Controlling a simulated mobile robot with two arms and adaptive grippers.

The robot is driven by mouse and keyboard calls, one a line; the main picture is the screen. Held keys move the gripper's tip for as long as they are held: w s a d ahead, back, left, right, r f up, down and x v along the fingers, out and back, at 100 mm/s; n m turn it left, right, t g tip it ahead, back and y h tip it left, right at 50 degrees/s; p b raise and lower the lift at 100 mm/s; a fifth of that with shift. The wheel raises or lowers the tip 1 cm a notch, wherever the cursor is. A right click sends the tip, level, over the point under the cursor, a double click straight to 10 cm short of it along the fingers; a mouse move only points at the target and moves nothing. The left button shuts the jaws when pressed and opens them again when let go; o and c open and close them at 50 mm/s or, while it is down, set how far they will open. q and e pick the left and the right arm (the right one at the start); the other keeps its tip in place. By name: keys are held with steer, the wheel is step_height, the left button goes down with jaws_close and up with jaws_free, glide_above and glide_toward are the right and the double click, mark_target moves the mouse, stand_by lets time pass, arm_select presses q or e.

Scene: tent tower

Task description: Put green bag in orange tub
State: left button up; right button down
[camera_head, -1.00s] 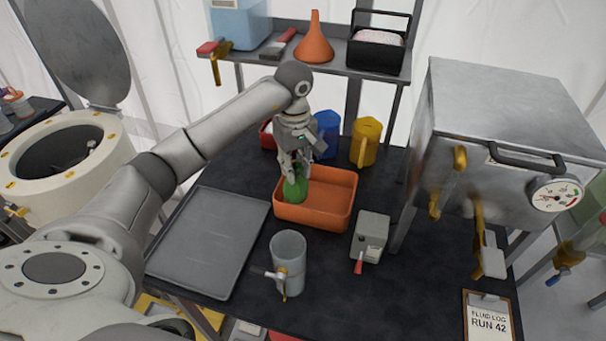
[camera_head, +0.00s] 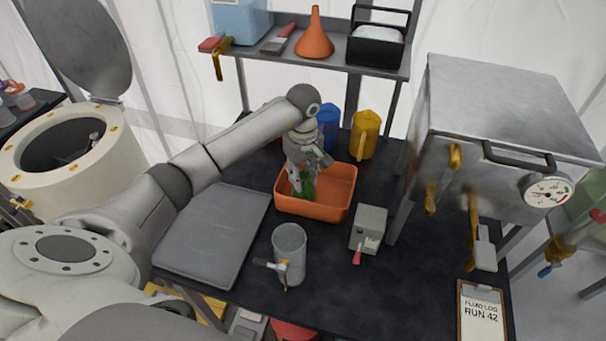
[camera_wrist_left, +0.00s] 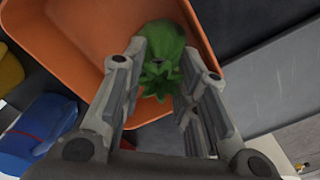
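The green bag (camera_head: 307,188) is inside the orange tub (camera_head: 335,210), toward its left side, low between the tub walls. My left gripper (camera_head: 309,178) reaches down into the tub with its fingers around the bag. In the left wrist view the bag (camera_wrist_left: 163,42) sits between the two fingertips (camera_wrist_left: 164,52), which appear to touch its sides, with its ruffled top toward the palm. The fingers hide part of the bag in the head view. I cannot tell if its underside touches the tub floor. My right gripper is not in view.
Blue (camera_head: 328,118) and yellow (camera_head: 364,135) jugs stand behind the tub. A clear beaker (camera_head: 290,250) and a grey box (camera_head: 369,228) stand in front. A grey tray (camera_head: 213,235) lies left. A metal cabinet (camera_head: 490,115) is at right; a shelf (camera_head: 330,58) runs behind.

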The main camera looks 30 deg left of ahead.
arm_select(q)
steer(key=shift+o, duration=1.3)
steer(key=shift+r, duration=0.25)
step_height(320, 180, up, 12)
steer(key=b, duration=0.3)
steer(key=shift+b, duration=0.3)
